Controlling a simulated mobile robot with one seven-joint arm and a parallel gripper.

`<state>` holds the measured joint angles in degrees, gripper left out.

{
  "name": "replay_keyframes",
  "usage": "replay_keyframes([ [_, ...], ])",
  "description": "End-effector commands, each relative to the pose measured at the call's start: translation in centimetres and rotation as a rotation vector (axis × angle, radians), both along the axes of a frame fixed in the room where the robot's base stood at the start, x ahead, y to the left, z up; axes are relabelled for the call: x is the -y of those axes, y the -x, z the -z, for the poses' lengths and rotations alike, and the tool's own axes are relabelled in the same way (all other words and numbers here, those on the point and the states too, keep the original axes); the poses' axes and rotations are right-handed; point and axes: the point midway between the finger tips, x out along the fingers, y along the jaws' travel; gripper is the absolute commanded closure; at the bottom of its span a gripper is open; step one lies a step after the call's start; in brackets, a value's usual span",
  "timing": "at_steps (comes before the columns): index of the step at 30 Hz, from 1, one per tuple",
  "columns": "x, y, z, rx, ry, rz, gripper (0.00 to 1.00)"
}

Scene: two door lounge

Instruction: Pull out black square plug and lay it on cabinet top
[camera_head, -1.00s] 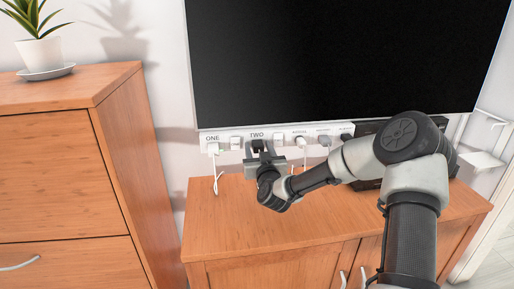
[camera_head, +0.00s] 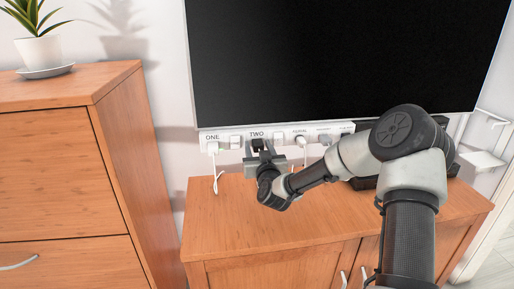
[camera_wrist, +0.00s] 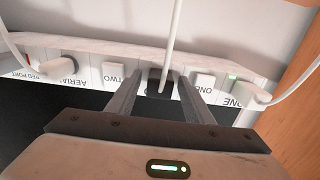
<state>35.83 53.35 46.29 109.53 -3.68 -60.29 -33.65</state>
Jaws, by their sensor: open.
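The black square plug (camera_head: 257,145) sits in the white socket strip on the wall, near the label TWO. In the wrist view the plug (camera_wrist: 157,77) lies between my two fingers, and a pale cord runs from it. My gripper (camera_head: 262,158) is open at the strip; in the wrist view its fingers (camera_wrist: 160,92) straddle the plug, one on each side. I cannot tell whether either finger touches it. The cabinet top (camera_head: 340,220) is bare wood below the strip, partly hidden by my arm.
White plugs with cords, one near ONE (camera_head: 213,147) and one farther right (camera_head: 301,141), flank my gripper. White switches (camera_head: 235,142) sit between sockets. The screen (camera_head: 340,60) hangs just above. A taller wooden cabinet (camera_head: 50,170) stands left. The low cabinet's front left area is clear.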

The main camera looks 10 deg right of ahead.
Motion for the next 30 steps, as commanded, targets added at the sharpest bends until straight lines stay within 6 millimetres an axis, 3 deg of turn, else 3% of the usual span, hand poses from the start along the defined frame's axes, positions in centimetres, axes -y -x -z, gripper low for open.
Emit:
replay_keyframes([
  [6, 0.0, 0.0, 0.0, -0.001, 0.000, 0.000, 0.53],
  [15, 0.0, 0.0, 0.0, -0.001, 0.000, 0.001, 1.00],
  [30, 0.1, 1.4, 0.0, -0.001, 0.001, 0.001, 1.00],
])
